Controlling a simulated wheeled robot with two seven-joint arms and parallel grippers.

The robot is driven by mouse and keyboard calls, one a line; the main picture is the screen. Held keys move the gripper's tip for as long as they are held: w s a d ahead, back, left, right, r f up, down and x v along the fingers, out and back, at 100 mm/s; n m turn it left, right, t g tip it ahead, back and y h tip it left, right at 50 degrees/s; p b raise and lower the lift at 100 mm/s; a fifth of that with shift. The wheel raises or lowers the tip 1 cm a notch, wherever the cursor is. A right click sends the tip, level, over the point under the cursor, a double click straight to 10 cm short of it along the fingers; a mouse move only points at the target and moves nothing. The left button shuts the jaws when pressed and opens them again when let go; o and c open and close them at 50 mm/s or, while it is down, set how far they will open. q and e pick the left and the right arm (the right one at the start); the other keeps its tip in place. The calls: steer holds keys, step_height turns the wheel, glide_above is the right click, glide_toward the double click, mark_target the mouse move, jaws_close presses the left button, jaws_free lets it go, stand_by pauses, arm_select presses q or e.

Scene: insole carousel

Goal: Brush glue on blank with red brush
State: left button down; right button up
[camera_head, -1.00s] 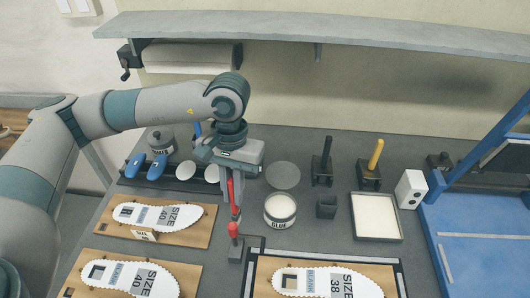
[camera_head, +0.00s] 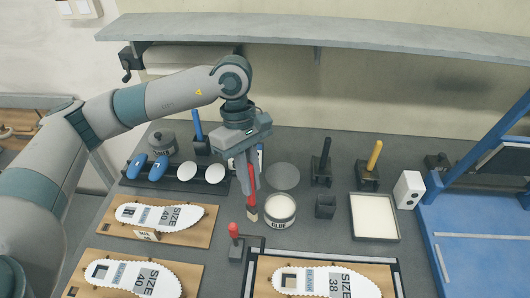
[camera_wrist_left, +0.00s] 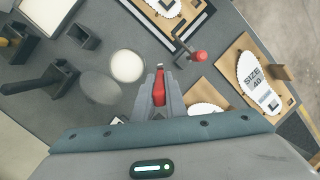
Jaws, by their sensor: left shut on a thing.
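My left gripper (camera_head: 246,168) is shut on the red brush (camera_head: 252,192), which hangs bristles down. The brush tip is just left of the open glue pot (camera_head: 280,223); whether it touches the rim I cannot tell. In the left wrist view the gripper (camera_wrist_left: 158,98) has the red handle (camera_wrist_left: 159,90) between its fingers, and the pot of pale glue (camera_wrist_left: 128,67) is close by. A white size 38 blank (camera_head: 312,283) lies in the framed station at the bottom. Size 40 blanks (camera_head: 130,278) lie on boards at the left. My right gripper is not in view.
A red-handled clamp (camera_head: 235,244) stands in front of the brush. A grey lid (camera_head: 283,176) lies behind the pot. Black (camera_head: 322,168) and yellow (camera_head: 374,160) brushes, an empty holder (camera_head: 325,207) and a pale tray (camera_head: 375,216) stand right. A shelf (camera_head: 300,30) overhangs the back.

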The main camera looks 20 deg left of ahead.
arm_select(q)
steer(key=w+d+r+n+t+h+p, duration=0.2)
steer(key=w+r+n+t, duration=0.1)
steer(key=n, duration=1.2)
step_height(320, 180, up, 2)
steer(key=shift+w+d+t+h, duration=0.2)
steer(key=shift+w+t+h, duration=0.2)
steer(key=shift+t, duration=0.1)
steer(key=shift+n, duration=0.3)
steer(key=shift+f, duration=0.15)
steer(key=shift+f+b, duration=0.95)
steer(key=shift+f, duration=1.9)
steer(key=shift+f+b, duration=0.5)
steer(key=shift+b, duration=0.05)
steer(key=shift+s+f+b, duration=0.1)
steer(key=shift+s+b, duration=0.05)
steer(key=shift+b, duration=0.25)
stand_by(1.2)
